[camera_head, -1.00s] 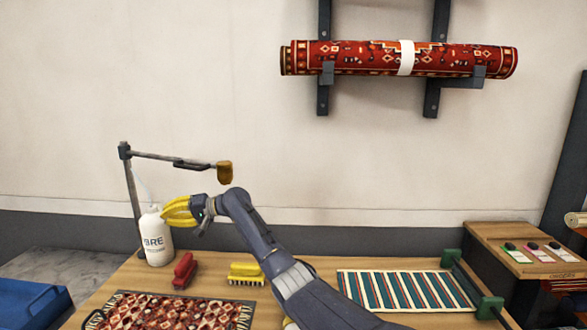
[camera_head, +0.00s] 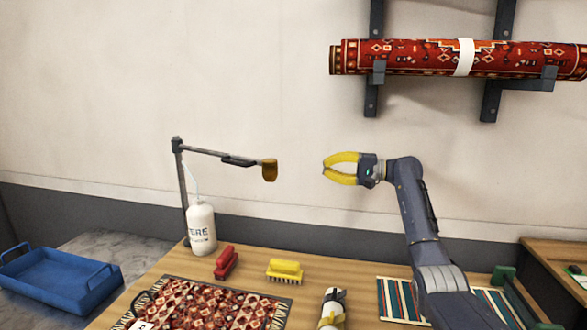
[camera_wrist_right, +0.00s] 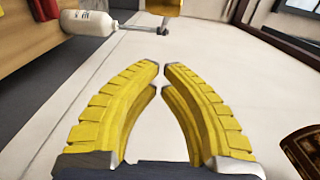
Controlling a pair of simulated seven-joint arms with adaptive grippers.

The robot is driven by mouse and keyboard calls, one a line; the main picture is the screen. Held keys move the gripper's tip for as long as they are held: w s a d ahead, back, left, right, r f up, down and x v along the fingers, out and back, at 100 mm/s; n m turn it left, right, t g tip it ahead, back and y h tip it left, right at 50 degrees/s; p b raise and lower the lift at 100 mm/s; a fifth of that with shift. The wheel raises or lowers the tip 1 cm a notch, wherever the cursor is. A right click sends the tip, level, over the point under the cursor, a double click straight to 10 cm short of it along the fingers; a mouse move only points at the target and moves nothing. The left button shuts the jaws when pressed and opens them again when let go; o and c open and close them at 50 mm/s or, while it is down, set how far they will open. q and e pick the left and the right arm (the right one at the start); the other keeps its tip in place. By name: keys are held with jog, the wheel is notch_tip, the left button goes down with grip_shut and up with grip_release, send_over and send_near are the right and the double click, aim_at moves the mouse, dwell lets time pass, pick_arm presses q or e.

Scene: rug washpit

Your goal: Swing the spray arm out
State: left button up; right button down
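The spray arm (camera_head: 215,154) is a thin dark bar on an upright post (camera_head: 183,200), with an amber head (camera_head: 269,170) at its right end. In the head view it points right and slightly downward in the picture. A white bottle (camera_head: 201,230) stands by the post, with a thin tube above it. My right gripper (camera_head: 324,168) is to the right of the amber head, apart from it and empty. Its yellow fingers point left, with a narrow gap between their tips in the right wrist view (camera_wrist_right: 163,72). The amber head (camera_wrist_right: 186,5) is cut off at that view's top. My left gripper is not visible.
A red brush (camera_head: 226,262), a yellow brush (camera_head: 285,270) and a patterned rug (camera_head: 215,308) lie on the wooden table. A white item with a yellow band (camera_head: 332,308) is at the front. A rolled rug (camera_head: 430,58) rests on wall brackets. A blue tray (camera_head: 60,283) is left.

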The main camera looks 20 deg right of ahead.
jog(key=shift+w+a, duration=0.1)
jog(key=shift+a, duration=0.05)
jog(key=s+a+x, duration=0.1)
jog(key=s+x, duration=0.1)
jog(key=x, duration=1)
jog(key=shift+a, duration=0.4)
